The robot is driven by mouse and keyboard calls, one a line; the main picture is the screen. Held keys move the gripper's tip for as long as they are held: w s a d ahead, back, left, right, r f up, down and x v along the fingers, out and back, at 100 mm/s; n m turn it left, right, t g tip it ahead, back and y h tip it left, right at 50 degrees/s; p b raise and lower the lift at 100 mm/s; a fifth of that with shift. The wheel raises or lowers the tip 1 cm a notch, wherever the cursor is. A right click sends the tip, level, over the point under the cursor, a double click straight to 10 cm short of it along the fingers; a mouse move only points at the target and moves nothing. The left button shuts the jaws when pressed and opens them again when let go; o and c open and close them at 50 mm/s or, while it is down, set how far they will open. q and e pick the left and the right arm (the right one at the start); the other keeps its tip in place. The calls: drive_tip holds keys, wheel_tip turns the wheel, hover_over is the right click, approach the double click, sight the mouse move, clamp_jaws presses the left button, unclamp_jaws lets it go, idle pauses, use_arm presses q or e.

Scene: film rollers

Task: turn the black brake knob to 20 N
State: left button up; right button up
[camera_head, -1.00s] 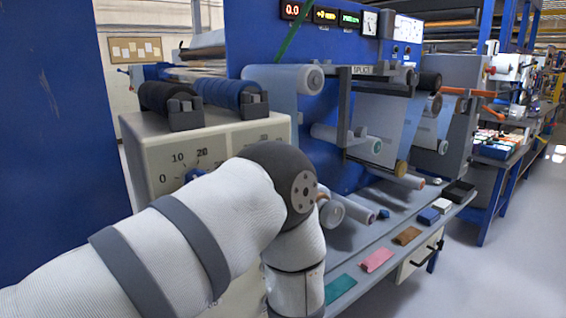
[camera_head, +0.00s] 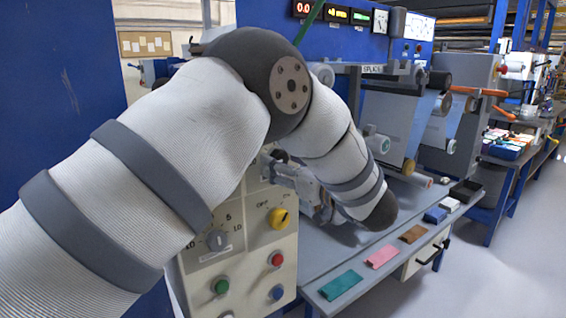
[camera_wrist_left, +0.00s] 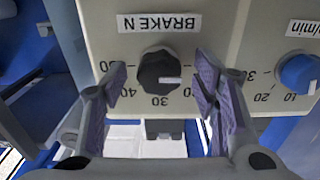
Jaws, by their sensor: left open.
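The black brake knob (camera_wrist_left: 158,73) is below the upside-down "BRAKE N" label (camera_wrist_left: 159,23) in the left wrist view. Its white pointer line points right, level, toward one finger. The 40 and 30 marks are readable around it; the marks on its right are partly hidden by that finger. My left gripper (camera_wrist_left: 161,70) is open, one finger on each side of the knob, with gaps visible between fingers and knob. In the head view the left gripper (camera_head: 290,180) is beside the cream panel, partly hidden by my arm, which also hides the brake knob.
A blue knob (camera_wrist_left: 299,74) with its own scale is right of the brake knob in the wrist view. The cream panel's lower part carries a grey knob (camera_head: 218,240), a yellow knob (camera_head: 279,218), and green (camera_head: 221,286), red (camera_head: 276,258) and blue (camera_head: 277,293) buttons. Rollers stand behind.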

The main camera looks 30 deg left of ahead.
use_arm(q)
drive_tip(key=shift+w+a, duration=0.1)
drive_tip(key=shift+a, duration=0.2)
drive_tip(key=c, duration=1.2)
drive_tip(key=shift+o, duration=0.2)
drive_tip(key=shift+m, duration=4.3)
drive_tip(key=shift+f+m, duration=0.1)
drive_tip(key=shift+m, duration=0.2)
drive_tip(key=o, duration=1.2)
drive_tip(key=shift+c, duration=0.2)
